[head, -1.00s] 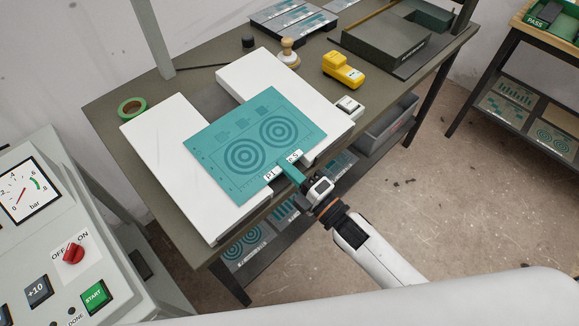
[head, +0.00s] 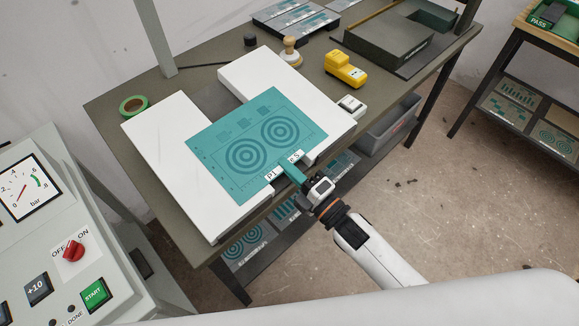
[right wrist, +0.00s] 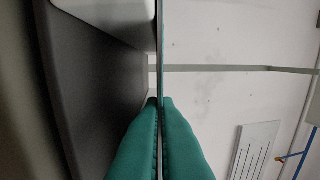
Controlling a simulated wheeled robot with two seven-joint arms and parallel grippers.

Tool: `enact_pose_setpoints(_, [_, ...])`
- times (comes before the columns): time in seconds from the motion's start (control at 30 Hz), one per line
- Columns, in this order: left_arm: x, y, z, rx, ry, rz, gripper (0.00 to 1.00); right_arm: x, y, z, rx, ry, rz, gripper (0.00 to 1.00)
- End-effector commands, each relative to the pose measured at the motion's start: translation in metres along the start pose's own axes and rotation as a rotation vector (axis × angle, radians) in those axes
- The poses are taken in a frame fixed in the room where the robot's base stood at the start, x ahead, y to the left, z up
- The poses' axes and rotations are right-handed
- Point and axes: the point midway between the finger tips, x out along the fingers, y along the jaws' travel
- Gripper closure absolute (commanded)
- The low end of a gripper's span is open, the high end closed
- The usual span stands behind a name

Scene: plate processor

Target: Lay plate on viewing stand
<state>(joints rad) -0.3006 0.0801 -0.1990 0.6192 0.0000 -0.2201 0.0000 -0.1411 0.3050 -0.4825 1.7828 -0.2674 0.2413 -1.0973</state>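The teal plate (head: 262,108), printed with two ring targets, is over the white viewing stand (head: 160,150). My left gripper is not in view.
The stand is on a dark table (head: 120,98) with green tape (head: 134,106), a wooden-handled stamp (head: 290,51), a yellow device (head: 343,69) and a dark box (head: 388,40). A control panel (head: 80,220) is at left. Open floor is at right.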

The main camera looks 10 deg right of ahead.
Motion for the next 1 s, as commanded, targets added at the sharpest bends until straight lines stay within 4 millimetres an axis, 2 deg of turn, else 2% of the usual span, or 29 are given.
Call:
enact_pose_setpoints(0.2, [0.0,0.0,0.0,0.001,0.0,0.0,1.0,0.0,0.0,0.0,0.0,0.0,-0.001,1.0])
enact_pose_setpoints(0.37, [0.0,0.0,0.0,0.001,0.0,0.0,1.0,0.0,0.0,0.0,-0.001,0.0,-0.001,0.73])
enact_pose_setpoints(0.67, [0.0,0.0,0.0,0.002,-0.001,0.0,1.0,-0.001,0.001,0.0,-0.001,0.0,0.001,0.73])
enact_pose_setpoints(0.83, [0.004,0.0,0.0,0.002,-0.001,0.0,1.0,-0.019,0.003,0.0,0.0,0.0,0.003,0.73])
enact_pose_setpoints(1.0, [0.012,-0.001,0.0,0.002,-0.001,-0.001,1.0,-0.055,0.004,0.0,-0.001,0.0,0.004,0.73])
